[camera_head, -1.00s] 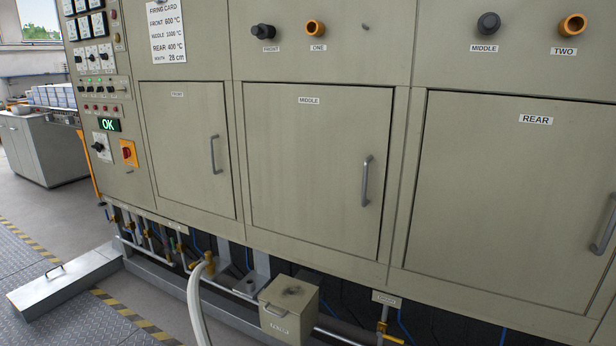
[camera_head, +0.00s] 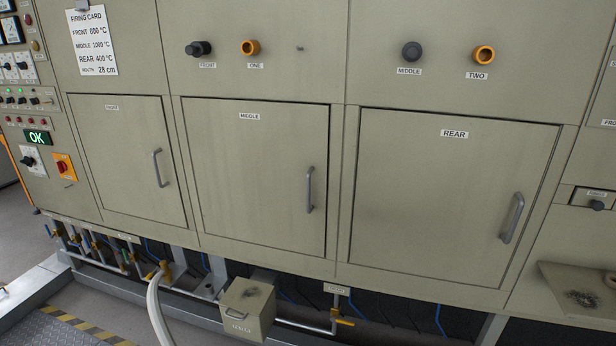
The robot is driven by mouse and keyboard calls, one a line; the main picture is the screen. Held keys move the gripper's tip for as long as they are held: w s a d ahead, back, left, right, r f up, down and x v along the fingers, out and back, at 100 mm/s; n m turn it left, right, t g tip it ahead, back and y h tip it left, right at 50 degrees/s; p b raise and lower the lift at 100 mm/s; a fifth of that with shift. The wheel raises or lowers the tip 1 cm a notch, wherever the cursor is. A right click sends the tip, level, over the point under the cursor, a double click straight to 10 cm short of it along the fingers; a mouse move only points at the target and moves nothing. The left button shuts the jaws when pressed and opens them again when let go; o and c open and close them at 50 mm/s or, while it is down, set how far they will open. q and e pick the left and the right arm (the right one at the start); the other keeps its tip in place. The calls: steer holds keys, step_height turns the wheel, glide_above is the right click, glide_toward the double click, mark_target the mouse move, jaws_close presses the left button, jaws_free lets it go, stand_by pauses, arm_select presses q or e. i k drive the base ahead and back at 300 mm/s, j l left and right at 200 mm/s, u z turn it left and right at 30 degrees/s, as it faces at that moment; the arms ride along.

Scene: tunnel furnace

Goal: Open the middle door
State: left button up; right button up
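The middle door (camera_head: 255,178) is a flat beige panel labelled MIDDLE, in the centre-left of the head view. It is closed, flush in its frame. Its vertical grey bar handle (camera_head: 310,190) is on the right side of the panel. The front door (camera_head: 125,160) is to its left and the rear door (camera_head: 440,195) to its right, both closed with similar handles. Neither of my grippers shows in the view.
Below the doors are pipes, a white hose (camera_head: 157,312) and a beige box (camera_head: 247,310) jutting out. A ledge (camera_head: 580,290) sticks out at the right. A control panel with a green OK display (camera_head: 37,137) is at the left.

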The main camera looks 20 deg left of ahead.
mark_target(261, 167)
steer(key=i+j+z, duration=0.25)
steer(key=i, duration=0.2)
steer(key=i+j+z, duration=0.2)
steer(key=i, duration=0.2)
